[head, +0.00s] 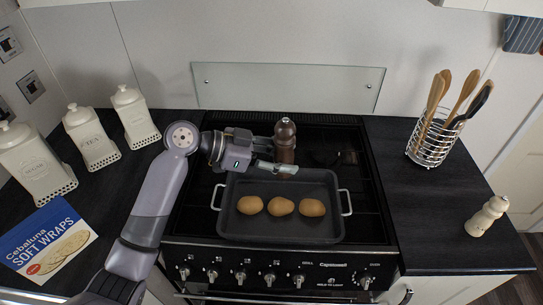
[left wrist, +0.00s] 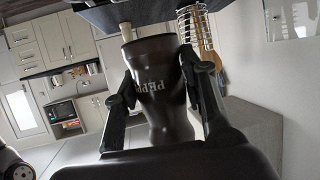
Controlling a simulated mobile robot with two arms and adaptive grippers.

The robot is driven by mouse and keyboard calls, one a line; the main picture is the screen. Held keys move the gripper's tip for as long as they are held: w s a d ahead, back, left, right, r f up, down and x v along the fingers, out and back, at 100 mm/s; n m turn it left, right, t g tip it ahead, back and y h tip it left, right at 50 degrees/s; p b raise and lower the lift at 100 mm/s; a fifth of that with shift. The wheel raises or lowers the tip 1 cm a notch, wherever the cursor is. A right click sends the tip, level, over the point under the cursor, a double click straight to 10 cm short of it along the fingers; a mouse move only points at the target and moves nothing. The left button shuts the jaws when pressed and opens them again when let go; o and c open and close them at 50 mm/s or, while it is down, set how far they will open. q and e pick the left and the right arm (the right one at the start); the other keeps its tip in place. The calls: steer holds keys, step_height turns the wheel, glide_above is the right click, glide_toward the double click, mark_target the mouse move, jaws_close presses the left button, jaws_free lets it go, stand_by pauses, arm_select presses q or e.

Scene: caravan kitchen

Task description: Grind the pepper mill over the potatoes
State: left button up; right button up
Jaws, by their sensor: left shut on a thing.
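The dark brown pepper mill (head: 284,139) is upright at the back edge of the roasting tray (head: 228,223). My left gripper (head: 281,166) is shut on the mill's lower part. In the left wrist view the mill (left wrist: 161,84), with part of its "PEPPER" lettering showing, fills the space between the two fingers (left wrist: 160,95). Three potatoes (head: 282,206) lie in a row in the dark tray, in front of and below the mill. Whether the mill is lifted clear of the hob is hard to tell. My right gripper is in neither view.
The tray sits on the black stove (head: 362,200) with a glass panel (head: 288,88) behind. At right stand a wire utensil holder (head: 431,145) and a cream mill (head: 487,216). At left are three cream canisters (head: 92,140) and a soft wraps packet (head: 47,243).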

arm_select(q)
steer(key=shift+f+b, duration=1.35)
steer(key=shift+f, duration=1.55)
